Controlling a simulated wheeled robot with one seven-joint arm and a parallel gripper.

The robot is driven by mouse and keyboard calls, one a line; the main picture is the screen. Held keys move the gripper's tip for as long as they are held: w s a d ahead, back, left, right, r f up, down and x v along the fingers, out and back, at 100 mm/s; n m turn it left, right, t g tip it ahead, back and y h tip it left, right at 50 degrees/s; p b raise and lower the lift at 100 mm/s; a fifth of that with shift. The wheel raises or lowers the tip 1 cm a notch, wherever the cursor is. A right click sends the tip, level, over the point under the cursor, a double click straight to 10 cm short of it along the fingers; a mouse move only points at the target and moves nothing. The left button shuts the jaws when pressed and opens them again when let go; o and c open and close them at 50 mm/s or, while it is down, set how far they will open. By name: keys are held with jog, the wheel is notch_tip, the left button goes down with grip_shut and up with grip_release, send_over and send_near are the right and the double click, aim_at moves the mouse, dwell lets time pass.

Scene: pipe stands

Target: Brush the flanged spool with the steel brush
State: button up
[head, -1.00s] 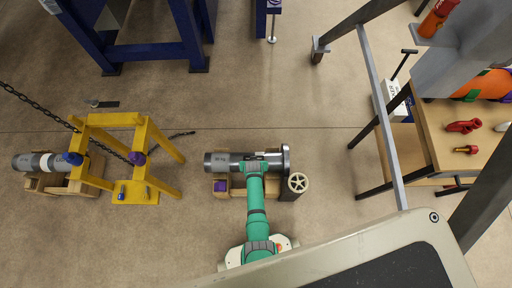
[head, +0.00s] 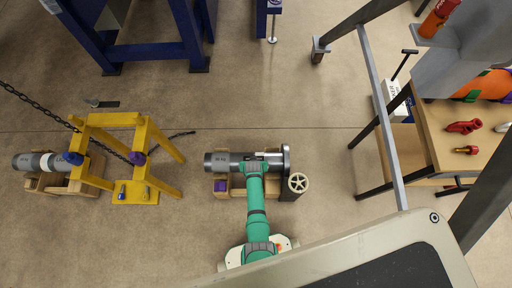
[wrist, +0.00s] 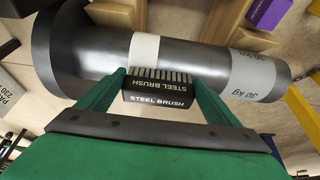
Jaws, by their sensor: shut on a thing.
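The flanged spool (head: 228,158) is a grey steel pipe with a wide flange (head: 286,160) at its right end in the head view. It lies level on a wooden cradle (head: 237,184). In the wrist view the spool (wrist: 190,62) crosses the top, with a pale band and a "30 kg" label, and its flange is at left. My gripper (wrist: 158,92) is shut on the steel brush (wrist: 157,99), a black block lettered "STEEL BRUSH". Its bristles face the spool near the pale band; I cannot tell whether they touch it. In the head view my gripper (head: 254,165) is at the spool's near side.
A handwheel (head: 298,183) stands right of the cradle. A yellow frame (head: 133,160) and another pipe (head: 35,161) are at left. A wooden bench (head: 460,140) with red fittings is at right. Blue stands (head: 150,52) are at the back. Open floor lies between.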

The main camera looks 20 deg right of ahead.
jog(key=shift+s+d+f, duration=0.1)
jog(key=shift+s+d, duration=0.05)
jog(key=shift+d, duration=0.45)
jog(key=shift+s+d+f, duration=0.1)
jog(key=shift+s+d, duration=0.05)
jog(key=shift+d, duration=0.4)
jog(key=shift+w+a+r, duration=0.1)
jog(key=shift+w+a, duration=0.05)
jog(key=shift+a, duration=0.45)
jog(key=shift+w+a, duration=0.1)
jog(key=shift+a, duration=0.45)
jog(key=shift+r, duration=0.2)
jog(key=shift+w+r, duration=0.1)
jog(key=shift+r, duration=0.7)
